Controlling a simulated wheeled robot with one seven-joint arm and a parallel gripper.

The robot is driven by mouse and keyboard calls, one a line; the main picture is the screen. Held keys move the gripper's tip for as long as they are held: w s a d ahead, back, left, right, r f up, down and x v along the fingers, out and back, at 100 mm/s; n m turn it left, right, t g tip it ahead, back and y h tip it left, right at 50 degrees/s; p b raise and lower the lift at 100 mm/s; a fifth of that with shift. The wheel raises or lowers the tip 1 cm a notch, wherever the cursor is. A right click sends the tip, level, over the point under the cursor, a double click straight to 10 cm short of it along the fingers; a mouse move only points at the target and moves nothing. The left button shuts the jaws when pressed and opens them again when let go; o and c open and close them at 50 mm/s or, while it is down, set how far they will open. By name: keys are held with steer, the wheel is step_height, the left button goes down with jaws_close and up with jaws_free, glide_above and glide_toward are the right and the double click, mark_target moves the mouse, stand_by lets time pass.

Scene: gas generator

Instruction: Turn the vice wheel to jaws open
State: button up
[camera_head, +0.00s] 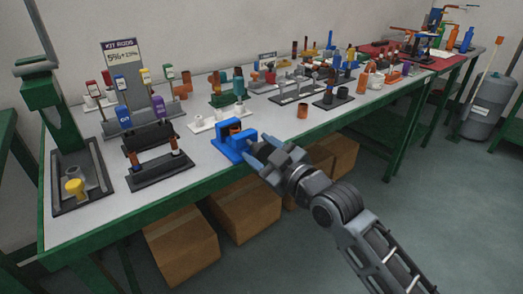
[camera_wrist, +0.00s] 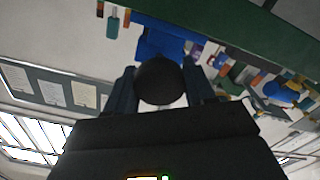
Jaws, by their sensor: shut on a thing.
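The blue vice (camera_head: 229,146) stands at the front edge of the bench, with a brown cylindrical piece (camera_head: 235,129) at its back. My gripper (camera_head: 262,150) is at the vice's right front side, its fingers reaching toward the vice. In the wrist view the dark round vice wheel (camera_wrist: 160,80) sits between the two fingers of my gripper (camera_wrist: 161,88), which are shut on it. The blue vice body (camera_wrist: 160,43) shows just beyond the wheel. The wheel is hidden by my gripper in the head view. How far apart the vice jaws are, I cannot tell.
The bench (camera_head: 100,208) holds racks with coloured pieces to the left and many small parts at the back. A green press (camera_head: 52,110) stands at the far left. Cardboard boxes (camera_head: 182,245) are under the bench. The floor (camera_head: 440,215) at right is clear.

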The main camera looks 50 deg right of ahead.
steer(key=o, duration=1)
steer(key=v, duration=0.7)
steer(key=shift+s+a, duration=0.15)
steer(key=shift+s, duration=0.25)
steer(key=s+a+r+g+y+p, duration=0.1)
steer(key=s+a+p, duration=0.2)
steer(key=s+a, duration=0.3)
steer(key=s+a+r+m+y+p, duration=0.1)
steer(key=s+a+r+y+p, duration=0.1)
steer(key=s+a, duration=0.4)
steer(key=s+a+r+m+g+y+p, duration=0.1)
steer(key=s+a+p, duration=0.4)
steer(key=s, duration=0.6)
steer(key=shift+a+r+g+y, duration=0.3)
steer(key=shift+a+r+y, duration=0.2)
steer(key=shift+a, duration=0.3)
